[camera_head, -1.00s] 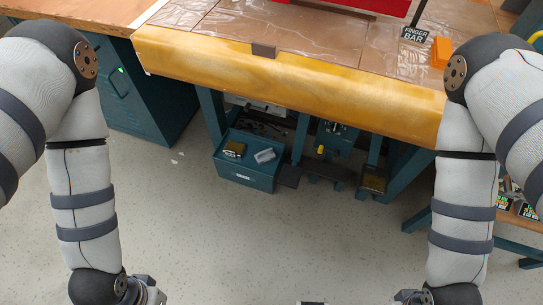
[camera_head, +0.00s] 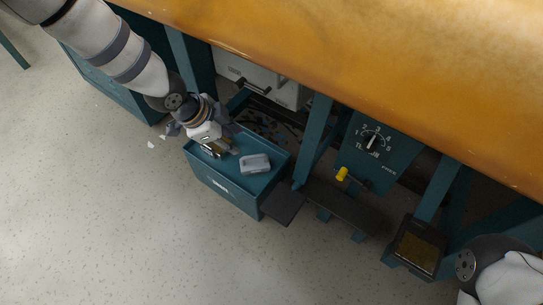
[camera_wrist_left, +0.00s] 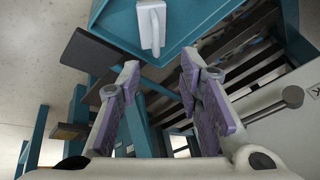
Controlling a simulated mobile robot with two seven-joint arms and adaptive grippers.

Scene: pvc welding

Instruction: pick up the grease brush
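A pale grey block with a raised handle (camera_head: 255,163) lies on the teal box top (camera_head: 270,180). It also shows at the top of the left wrist view (camera_wrist_left: 152,27). A small dark and yellowish item (camera_head: 211,151) lies to its left in the head view, partly hidden by my left gripper. I cannot tell for sure which of these is the grease brush. My left gripper (camera_head: 212,140) is above the box's left part. In the left wrist view (camera_wrist_left: 160,65) its fingers are spread and empty. My right gripper is not in view.
Teal legs (camera_head: 313,140), a dial panel (camera_head: 375,145), a yellow-knobbed lever (camera_head: 342,174) and dark pedals (camera_head: 345,205) stand to the right.

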